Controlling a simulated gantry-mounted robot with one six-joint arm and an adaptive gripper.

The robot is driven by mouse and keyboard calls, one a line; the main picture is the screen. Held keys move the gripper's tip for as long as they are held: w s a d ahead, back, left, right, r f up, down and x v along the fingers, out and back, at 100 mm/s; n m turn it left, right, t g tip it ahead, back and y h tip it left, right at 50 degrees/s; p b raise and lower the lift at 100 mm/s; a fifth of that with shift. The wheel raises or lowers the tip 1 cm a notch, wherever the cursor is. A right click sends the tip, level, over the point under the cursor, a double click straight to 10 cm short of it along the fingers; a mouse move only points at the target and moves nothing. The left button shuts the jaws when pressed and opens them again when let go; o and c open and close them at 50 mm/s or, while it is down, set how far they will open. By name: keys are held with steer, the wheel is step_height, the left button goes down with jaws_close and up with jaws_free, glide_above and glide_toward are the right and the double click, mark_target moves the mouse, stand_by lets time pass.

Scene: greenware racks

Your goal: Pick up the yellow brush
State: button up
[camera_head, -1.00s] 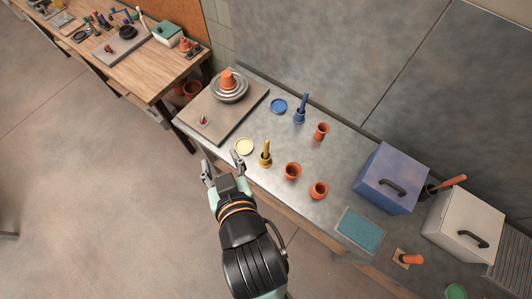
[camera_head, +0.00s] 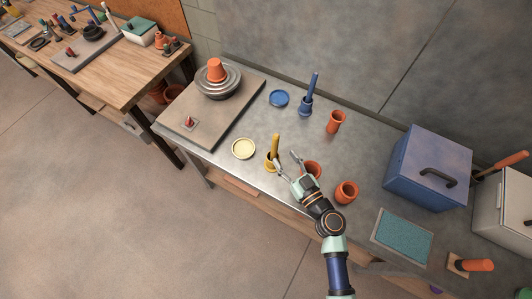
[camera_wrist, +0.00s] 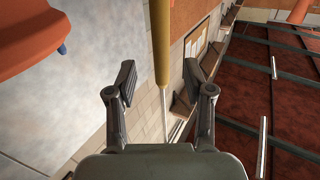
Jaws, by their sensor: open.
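The yellow brush (camera_head: 275,143) stands upright in a small yellow cup (camera_head: 269,165) near the front edge of the grey bench. My gripper (camera_head: 286,160) is just to its right, open and empty, with its fingers pointing toward the brush. In the wrist view a yellow shaft, the brush (camera_wrist: 160,42), reaches down from the top edge, between the lines of my two open fingers (camera_wrist: 159,84). I cannot tell whether either finger touches it. The cup cannot be made out in the wrist view.
Terracotta pots (camera_head: 313,168) (camera_head: 347,191) stand close by my gripper, one partly behind it. A cream dish (camera_head: 243,149) lies left of the cup. A blue brush in a blue cup (camera_head: 305,108), another pot (camera_head: 335,121) and a blue box (camera_head: 428,168) stand farther back or right.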

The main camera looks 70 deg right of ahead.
mark_target(277, 148)
steer(key=p+x, duration=0.1)
steer(key=x, duration=0.6)
steer(key=shift+r+p, duration=0.15)
steer(key=shift+p, duration=0.2)
steer(key=shift+a, duration=0.1)
jaws_close()
